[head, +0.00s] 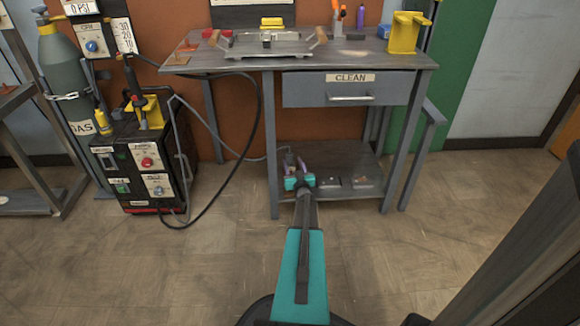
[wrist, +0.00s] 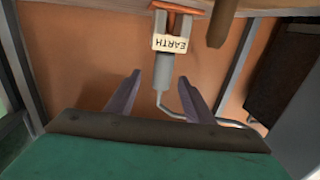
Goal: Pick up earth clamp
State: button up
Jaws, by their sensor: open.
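The earth clamp (wrist: 163,70) shows in the wrist view at the top centre, with a grey handle, a white EARTH label that reads upside down and copper-coloured jaws at its upper end. A grey cable curves from its handle to the lower right. My gripper (wrist: 160,77) is open, and its two fingers stand either side of the handle in the picture. I cannot tell the depth gap. In the head view my gripper (head: 298,181) is at the workbench's lower shelf (head: 340,192); I cannot make out the clamp there.
The workbench (head: 350,61) has a drawer (head: 352,89) marked CLEAN and legs on both sides of my arm. A welding machine (head: 145,165) and gas cylinder (head: 66,75) stand at left. A grey cable (head: 222,145) runs to the shelf. The floor in front is clear.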

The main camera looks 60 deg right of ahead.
aim_at(291, 159)
jog(key=shift+b+x, duration=1.15)
jog(key=shift+x, duration=0.35)
jog(key=shift+b+x, duration=0.4)
jog(key=shift+x, duration=0.7)
jog(key=shift+w+a, duration=0.1)
jog(key=c, duration=1.1)
jog(key=shift+r, duration=0.2)
